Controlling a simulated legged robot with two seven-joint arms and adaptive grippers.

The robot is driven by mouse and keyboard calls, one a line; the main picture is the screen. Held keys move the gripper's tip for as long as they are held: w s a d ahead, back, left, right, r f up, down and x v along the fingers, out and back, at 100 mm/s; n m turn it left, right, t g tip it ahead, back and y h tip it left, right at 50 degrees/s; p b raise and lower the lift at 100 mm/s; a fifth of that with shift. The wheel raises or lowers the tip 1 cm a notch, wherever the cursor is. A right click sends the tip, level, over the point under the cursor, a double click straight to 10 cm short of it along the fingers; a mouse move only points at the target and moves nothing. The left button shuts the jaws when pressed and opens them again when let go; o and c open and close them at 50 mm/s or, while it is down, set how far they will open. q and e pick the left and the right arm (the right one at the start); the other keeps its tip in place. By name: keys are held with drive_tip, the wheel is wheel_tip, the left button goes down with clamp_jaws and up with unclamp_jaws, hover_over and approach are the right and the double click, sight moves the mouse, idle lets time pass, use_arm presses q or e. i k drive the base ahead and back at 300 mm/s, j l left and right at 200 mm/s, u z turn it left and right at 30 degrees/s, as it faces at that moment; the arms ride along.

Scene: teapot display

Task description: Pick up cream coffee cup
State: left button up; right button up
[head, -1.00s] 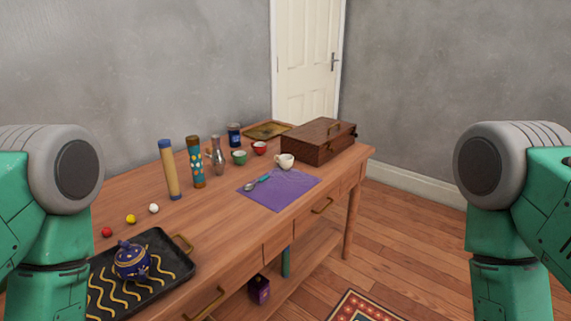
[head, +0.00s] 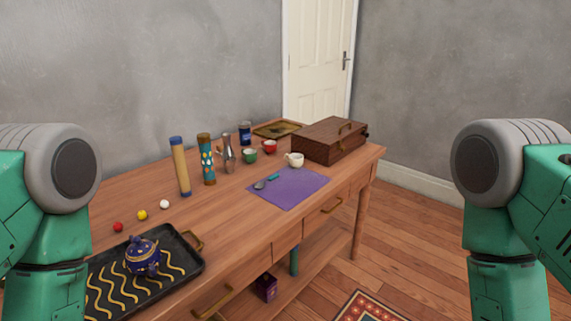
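The cream coffee cup (head: 295,160) stands upright on the wooden table, at the back edge of the purple cloth (head: 290,190) and in front of the brown wooden case. Its handle points to the left. A spoon with a teal handle (head: 267,181) lies on the cloth's left part. My two arms show at the left and right edges of the view, well apart from the cup. Neither gripper is in view.
A brown case (head: 329,140) stands behind the cup. A green cup (head: 250,156), a red cup (head: 269,147) and tall tubes (head: 181,167) stand to its left. A black tray (head: 150,277) with a blue teapot (head: 142,256) is at the near left. Open floor lies right of the table (head: 235,225).

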sight(293, 161)
drive_tip(key=i+l+u, duration=0.25)
drive_tip(key=u, duration=0.15)
drive_tip(key=i+l+u, duration=0.15)
drive_tip(key=l+u, duration=0.2)
